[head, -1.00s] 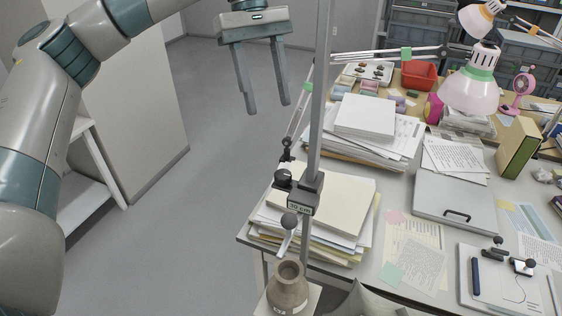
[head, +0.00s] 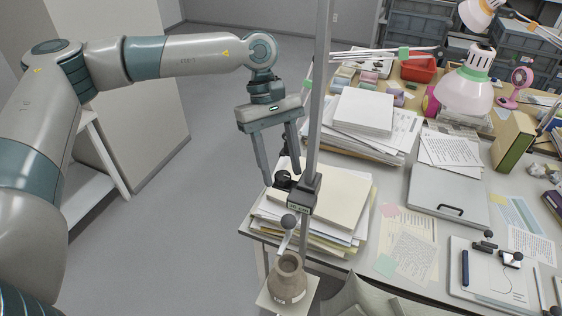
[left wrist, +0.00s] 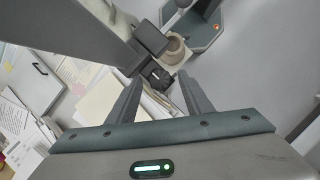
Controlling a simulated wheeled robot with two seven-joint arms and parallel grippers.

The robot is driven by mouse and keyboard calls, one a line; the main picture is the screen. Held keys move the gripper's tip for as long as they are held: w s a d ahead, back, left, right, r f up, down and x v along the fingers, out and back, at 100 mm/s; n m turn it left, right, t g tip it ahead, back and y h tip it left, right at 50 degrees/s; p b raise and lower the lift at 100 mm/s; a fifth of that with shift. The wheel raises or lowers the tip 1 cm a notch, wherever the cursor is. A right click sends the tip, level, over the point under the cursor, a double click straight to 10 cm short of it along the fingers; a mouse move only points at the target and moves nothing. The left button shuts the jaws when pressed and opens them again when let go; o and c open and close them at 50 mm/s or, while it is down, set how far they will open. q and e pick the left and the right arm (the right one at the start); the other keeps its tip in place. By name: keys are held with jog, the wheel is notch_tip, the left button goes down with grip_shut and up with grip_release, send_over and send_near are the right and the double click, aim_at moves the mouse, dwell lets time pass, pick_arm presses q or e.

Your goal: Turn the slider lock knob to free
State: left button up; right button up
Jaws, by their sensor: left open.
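The dark lock knob (head: 283,180) sits on the left side of the slider (head: 304,196), a dark block on the upright grey post (head: 318,110). In the left wrist view the knob (left wrist: 159,77) shows a pale line on its face. My left gripper (head: 283,177) is open, pointing down, with one finger to each side of the knob in the picture. In the left wrist view the knob lies between the fingertips (left wrist: 159,80), seemingly just beyond them. I see no clear contact. My right gripper is not in view.
A paper stack (head: 335,200) lies close behind the post on the desk. Lamps (head: 465,90) stand further right. The floor at left is clear.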

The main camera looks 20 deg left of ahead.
pick_arm(q)
jog(key=shift+f, duration=0.1)
jog(key=c, duration=1.1)
jog(key=shift+o, duration=0.2)
